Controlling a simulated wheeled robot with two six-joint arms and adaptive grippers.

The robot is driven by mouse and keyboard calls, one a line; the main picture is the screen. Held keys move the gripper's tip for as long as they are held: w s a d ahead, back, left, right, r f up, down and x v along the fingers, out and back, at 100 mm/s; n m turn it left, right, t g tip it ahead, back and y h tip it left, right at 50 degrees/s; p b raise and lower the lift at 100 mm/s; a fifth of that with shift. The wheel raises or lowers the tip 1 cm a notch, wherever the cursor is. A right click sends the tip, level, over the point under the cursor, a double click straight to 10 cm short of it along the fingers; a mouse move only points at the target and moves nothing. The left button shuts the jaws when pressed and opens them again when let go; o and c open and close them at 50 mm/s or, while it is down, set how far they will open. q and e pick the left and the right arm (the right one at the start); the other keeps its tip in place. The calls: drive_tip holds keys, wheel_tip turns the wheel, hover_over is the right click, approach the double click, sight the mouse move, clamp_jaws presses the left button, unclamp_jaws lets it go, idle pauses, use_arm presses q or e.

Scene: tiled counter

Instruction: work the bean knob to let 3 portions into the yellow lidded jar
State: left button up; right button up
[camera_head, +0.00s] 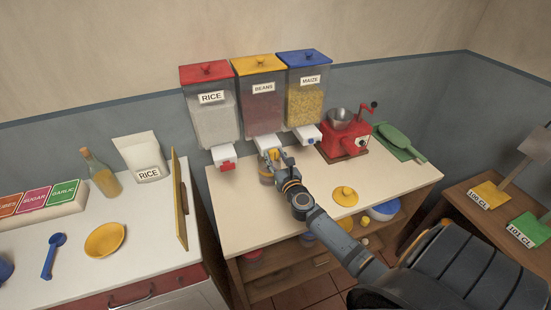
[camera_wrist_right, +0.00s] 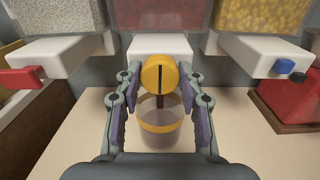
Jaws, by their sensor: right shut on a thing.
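The bean dispenser (camera_head: 263,103), labelled BEANS, has a yellow lid and dark red beans behind its clear wall. Its yellow round knob (camera_wrist_right: 152,74) sits at the front of the white spout (camera_wrist_right: 160,43), its black mark upright. My right gripper (camera_head: 276,157) is shut on the knob, one finger on each side. The clear jar with a yellow band (camera_wrist_right: 160,127) stands open on the counter below the knob. A dark red streak (camera_wrist_right: 160,101) shows between knob and jar, like falling beans. The jar's yellow lid (camera_head: 344,196) lies apart on the counter. My left gripper is out of view.
The rice dispenser (camera_head: 210,115) with a red knob is at left, the maize dispenser (camera_head: 306,97) with a blue knob at right. The counter's front (camera_head: 265,218) is clear.

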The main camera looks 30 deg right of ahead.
drive_tip(key=shift+f, duration=0.15)
drive_tip(key=o, duration=1.2)
drive_tip(key=shift+c, duration=0.2)
drive_tip(key=v, duration=1.2)
